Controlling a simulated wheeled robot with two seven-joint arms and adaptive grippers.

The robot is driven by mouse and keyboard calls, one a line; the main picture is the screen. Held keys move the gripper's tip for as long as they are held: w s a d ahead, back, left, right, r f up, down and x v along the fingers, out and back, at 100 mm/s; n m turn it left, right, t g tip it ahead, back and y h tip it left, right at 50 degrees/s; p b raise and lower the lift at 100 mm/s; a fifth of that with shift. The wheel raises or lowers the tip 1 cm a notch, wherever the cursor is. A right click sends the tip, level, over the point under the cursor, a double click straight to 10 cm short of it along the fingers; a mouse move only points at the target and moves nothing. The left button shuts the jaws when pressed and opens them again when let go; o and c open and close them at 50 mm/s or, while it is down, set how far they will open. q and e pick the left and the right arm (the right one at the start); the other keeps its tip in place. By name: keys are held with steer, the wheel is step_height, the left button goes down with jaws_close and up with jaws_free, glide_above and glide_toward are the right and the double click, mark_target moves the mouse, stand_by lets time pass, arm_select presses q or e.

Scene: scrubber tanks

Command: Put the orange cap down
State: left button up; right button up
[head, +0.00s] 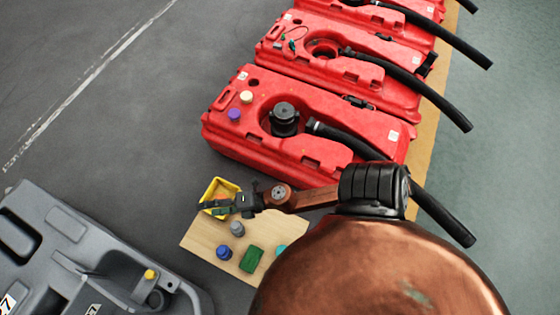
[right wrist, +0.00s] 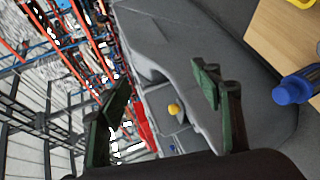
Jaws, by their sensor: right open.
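My right gripper (head: 212,205) is over the yellow bin (head: 216,185) at the back left corner of the wooden board. In the right wrist view the right gripper's two green fingers (right wrist: 160,100) stand wide apart with nothing between them. A small orange-red patch shows by the fingers at the bin in the head view. I cannot tell whether it is the orange cap, as the gripper covers much of the bin. My left gripper is not in view.
The wooden board (head: 200,238) holds a grey cap (head: 237,228), a blue cap (head: 224,252) and a green block (head: 251,259). Red tanks (head: 330,150) with black hoses stand behind. A grey machine body (head: 80,240) with a yellow cap (head: 150,274) lies left.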

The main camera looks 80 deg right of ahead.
steer(key=s+d+f+m+g+h, duration=0.2)
steer(key=s+d+f+m+h, duration=0.15)
steer(key=s+m, duration=0.3)
steer(key=s+d+f+m+g+h, duration=0.2)
steer(key=s+d+f+m, duration=0.15)
steer(key=s+m, duration=0.3)
steer(key=s+a+f+m+g+y, duration=0.2)
steer(key=s+a+f+m+g, duration=0.1)
steer(key=s, duration=0.5)
steer(key=s+a+f+m+g+y, duration=0.2)
steer(key=s+a+f+m+g, duration=0.1)
steer(key=s+a+m, duration=0.2)
steer(key=s+a, duration=0.2)
steer(key=s, duration=0.2)
steer(key=shift+s+a+f, duration=0.15)
steer(key=shift+f, duration=0.15)
steer(key=shift+g, duration=0.3)
